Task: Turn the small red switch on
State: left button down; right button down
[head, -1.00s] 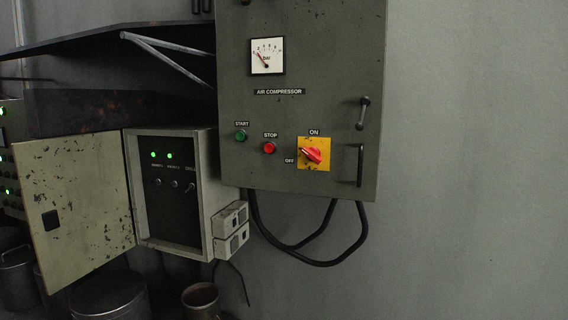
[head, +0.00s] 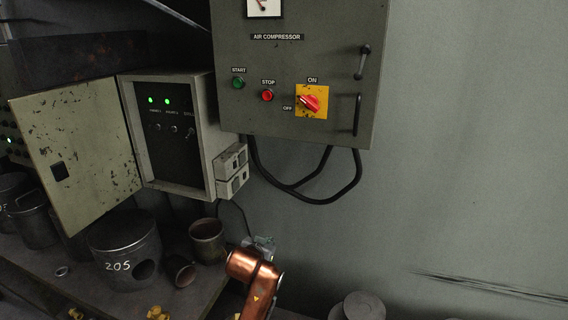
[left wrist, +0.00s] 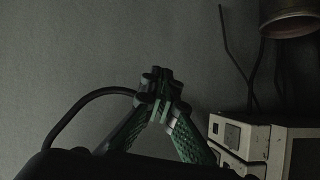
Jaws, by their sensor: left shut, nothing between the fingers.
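The small red switch (head: 310,103) is a rotary knob on a yellow plate (head: 322,90) at the lower right of the grey air compressor box. ON is printed above the plate and OFF to its left. The knob sits tilted, with its left end toward the OFF label. My left gripper (head: 262,242) is low in the head view, below the box and well apart from the switch. In the left wrist view its fingers (left wrist: 160,80) meet at the tips with nothing between them. The switch is not visible there. My right gripper is not in view.
Green START (head: 238,83) and red STOP (head: 267,96) buttons sit left of the switch. A black cable (head: 345,195) loops under the box. An open cabinet (head: 206,130) stands left. Metal pots (head: 125,250) stand on the bench below. The wall at right is clear.

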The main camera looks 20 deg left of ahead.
pick_arm(q)
jog(key=d+r+t, duration=0.1)
jog(key=d+r, duration=0.1)
jog(key=r, duration=0.9)
jog(key=d+r+t, duration=0.2)
jog(key=r, duration=0.9)
jog(key=t+h+p, duration=0.1)
jog(key=t+p, duration=0.1)
jog(key=t, duration=0.1)
send_near(309, 104)
jog(key=a+f, duration=0.2)
jog(key=a, duration=0.1)
jog(key=shift+w+r+p, duration=0.1)
jog(key=shift+w+p, duration=1)
jog(key=shift+w, duration=3.05)
jog(key=shift+d+r+p, duration=0.15)
jog(key=shift+r+p, duration=0.15)
jog(key=shift+r, duration=0.05)
jog(key=shift+d+r+p, duration=0.15)
jog(key=shift+r+p, duration=0.15)
jog(key=shift+r, duration=0.05)
